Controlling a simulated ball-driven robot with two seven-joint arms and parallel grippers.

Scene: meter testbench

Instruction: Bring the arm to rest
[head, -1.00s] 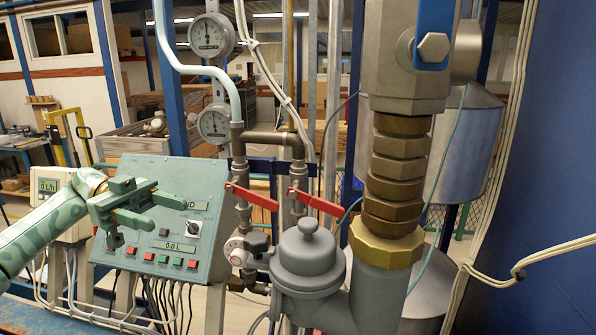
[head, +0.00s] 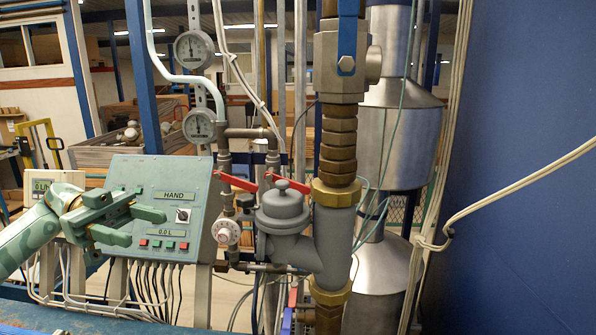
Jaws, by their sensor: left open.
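My left gripper (head: 146,226) is green, comes in from the left and hangs in front of the left part of the control panel (head: 150,180). Its two fingers point right and stand apart, with nothing between them. It covers part of the panel's face; whether it touches the panel I cannot tell. The panel reads HAND and 0.0 L, with a rotary switch (head: 183,215) and a row of red and green buttons (head: 163,245). My right gripper is not in view.
Right of the panel stand pipes with red lever handles (head: 237,183), a grey meter body (head: 283,208) and a thick vertical pipe with a blue-handled valve (head: 345,65). Two gauges (head: 194,50) hang above. A cable (head: 520,185) crosses before the blue wall (head: 530,260).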

